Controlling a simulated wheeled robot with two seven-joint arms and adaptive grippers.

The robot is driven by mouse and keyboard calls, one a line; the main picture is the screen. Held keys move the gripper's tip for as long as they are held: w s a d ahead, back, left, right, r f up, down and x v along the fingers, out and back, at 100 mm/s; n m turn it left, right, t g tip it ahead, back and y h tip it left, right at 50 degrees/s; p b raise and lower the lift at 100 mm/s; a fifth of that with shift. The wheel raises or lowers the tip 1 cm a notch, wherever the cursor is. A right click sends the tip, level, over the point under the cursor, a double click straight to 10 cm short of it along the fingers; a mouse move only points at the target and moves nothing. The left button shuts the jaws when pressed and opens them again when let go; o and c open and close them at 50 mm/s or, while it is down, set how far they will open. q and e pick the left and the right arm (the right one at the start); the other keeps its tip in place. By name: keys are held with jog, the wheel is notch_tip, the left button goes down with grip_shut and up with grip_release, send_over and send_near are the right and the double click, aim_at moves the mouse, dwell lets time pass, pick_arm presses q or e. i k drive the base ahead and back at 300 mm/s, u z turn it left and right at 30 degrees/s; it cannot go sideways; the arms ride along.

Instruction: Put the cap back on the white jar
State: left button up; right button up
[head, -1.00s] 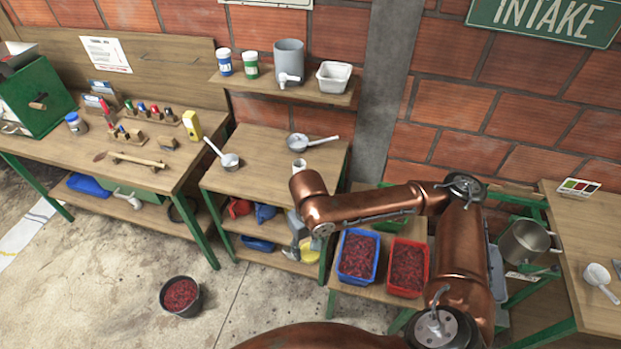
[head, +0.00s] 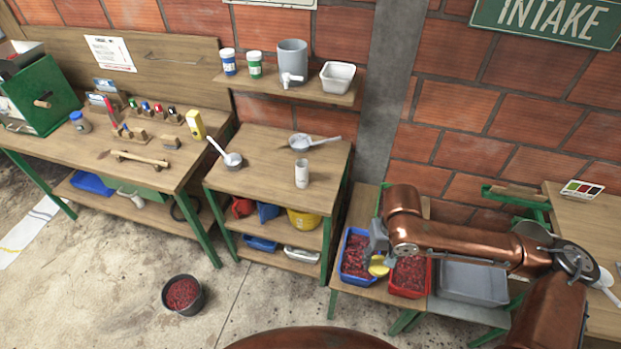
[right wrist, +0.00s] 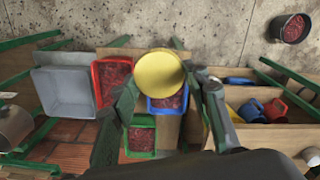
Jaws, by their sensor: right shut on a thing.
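My right gripper (head: 377,248) is shut on a round yellow lid-like piece, the cap (head: 379,266), and holds it above the blue and red crates. In the right wrist view the cap (right wrist: 158,73) shows as a yellow disc between the fingers (right wrist: 166,92). A plain white cylinder, which looks like the white jar (head: 302,174), stands upright on the middle table's top. No coloured cap shows on it. The gripper is to the right of this jar and nearer the camera, well apart from it. My left gripper is not in view.
Two metal scoops (head: 232,160) (head: 302,142) lie on the middle table (head: 262,155). Berry-filled blue (head: 345,275) and red crates (head: 408,293) and an empty grey tub (head: 473,283) stand on the low bench. Two jars with blue (head: 228,62) and green caps (head: 255,65) stand on the upper shelf.

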aim_at(301, 164)
jog(key=u, duration=0.05)
jog(key=i, duration=1)
jog(key=z, duration=0.05)
